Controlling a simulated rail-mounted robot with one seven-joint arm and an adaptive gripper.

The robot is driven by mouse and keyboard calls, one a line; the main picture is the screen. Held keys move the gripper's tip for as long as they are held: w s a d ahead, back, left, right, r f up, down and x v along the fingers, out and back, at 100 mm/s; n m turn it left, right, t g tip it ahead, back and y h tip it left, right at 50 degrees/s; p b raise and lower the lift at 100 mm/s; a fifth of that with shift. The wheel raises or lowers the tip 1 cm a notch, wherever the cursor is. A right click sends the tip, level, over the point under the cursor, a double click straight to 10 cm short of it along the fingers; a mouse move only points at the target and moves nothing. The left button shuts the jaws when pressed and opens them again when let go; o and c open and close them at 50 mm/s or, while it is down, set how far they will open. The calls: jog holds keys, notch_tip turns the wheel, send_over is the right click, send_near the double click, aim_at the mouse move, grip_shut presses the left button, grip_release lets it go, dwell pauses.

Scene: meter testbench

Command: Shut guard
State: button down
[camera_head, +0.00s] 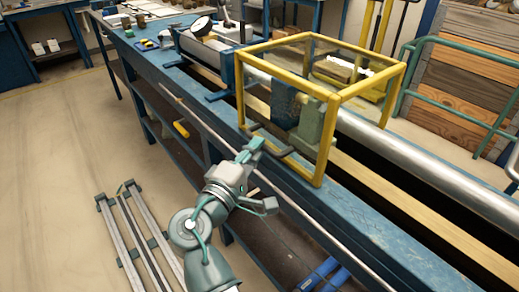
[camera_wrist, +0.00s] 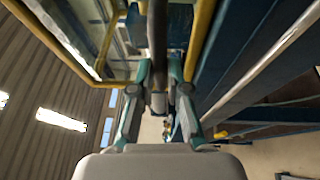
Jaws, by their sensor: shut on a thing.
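The guard (camera_head: 325,142) is a yellow-framed box with clear panels. It stands around part of the machine on the blue bench, and a dark handle (camera_head: 280,149) sits low on its front face. My gripper (camera_head: 254,147) reaches up from the front of the bench to this handle. In the wrist view, the teal-tipped fingers of my gripper (camera_wrist: 160,72) are shut on the dark handle (camera_wrist: 157,45), with the yellow guard frame (camera_wrist: 201,35) close by. The fingers partly hide the handle. A grey-green block and a dark blue part show through the clear panels.
A long silver tube (camera_head: 425,155) runs along the blue bench (camera_head: 375,245), and a thin rod runs along its front side. A gauge (camera_head: 201,26) and small tools lie toward the far left end. A green rail (camera_head: 460,95) stands behind. Grey rails (camera_head: 128,235) lie on the open floor at left.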

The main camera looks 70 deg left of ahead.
jog(key=shift+d+f, duration=0.15)
jog(key=shift+f, duration=0.4)
jog(key=c, duration=1.2)
grip_release()
jog(key=shift+o, duration=0.2)
jog(key=shift+r, duration=0.1)
notch_tip(320, 180, up, 10)
